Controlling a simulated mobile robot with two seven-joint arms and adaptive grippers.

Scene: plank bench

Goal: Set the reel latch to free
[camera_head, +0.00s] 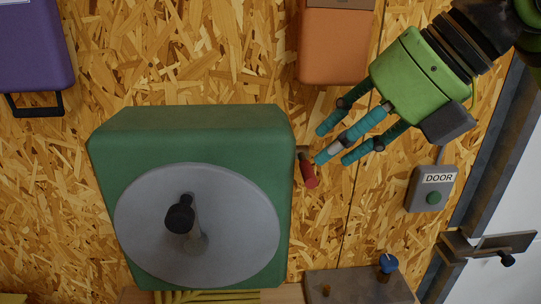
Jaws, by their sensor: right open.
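The reel is a green box (192,118) on the wall, with a large grey disc (140,220) on its front and a black-knobbed crank (180,217) on the disc. A small red latch lever (309,173) stands at the right side of the box near its top, its red end pointing down and slightly right. My right gripper (331,147) is open and empty. Its teal fingers come from the upper right and end just right of and above the lever. One fingertip is very close to the lever's top; I cannot tell whether they touch. My left gripper is out of view.
An orange box (333,45) is above, a purple box (35,45) at the upper left. A grey DOOR button box (432,188) is right of the lever. Below are a dark plate (350,287) with a blue knob (388,263), and a door handle (490,246) at right.

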